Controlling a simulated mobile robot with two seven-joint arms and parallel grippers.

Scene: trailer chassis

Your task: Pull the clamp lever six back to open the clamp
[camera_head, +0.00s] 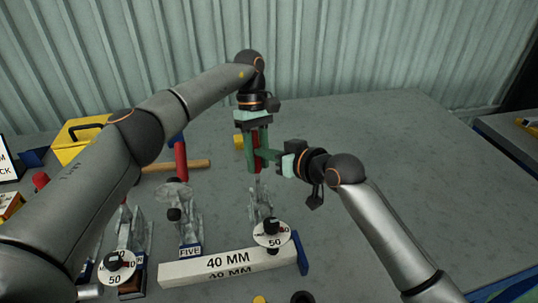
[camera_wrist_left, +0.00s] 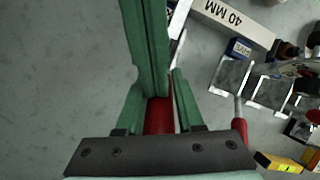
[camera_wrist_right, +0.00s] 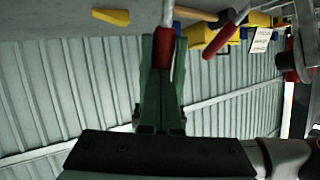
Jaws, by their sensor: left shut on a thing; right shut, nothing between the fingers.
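The red lever handle (camera_head: 257,164) stands upright above the rear of a metal toggle clamp (camera_head: 261,204), right of the one labelled FIVE. I take it as lever six; its label is not readable. My left gripper (camera_head: 256,158) points down and is shut on this handle, which shows between its green fingers in the left wrist view (camera_wrist_left: 158,116). My right gripper (camera_head: 268,155) comes from the right, is shut and empty, with its fingertips close beside the handle. In the right wrist view the handle (camera_wrist_right: 166,55) lies in front of its fingers; I cannot tell whether they touch.
A white 40 MM bar (camera_head: 229,267) with a blue end lies in front of the clamps. Clamp five (camera_head: 189,225) and a red handle (camera_head: 180,160) are to the left. A yellow box (camera_head: 77,140) stands at the back left. The table's right side is clear.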

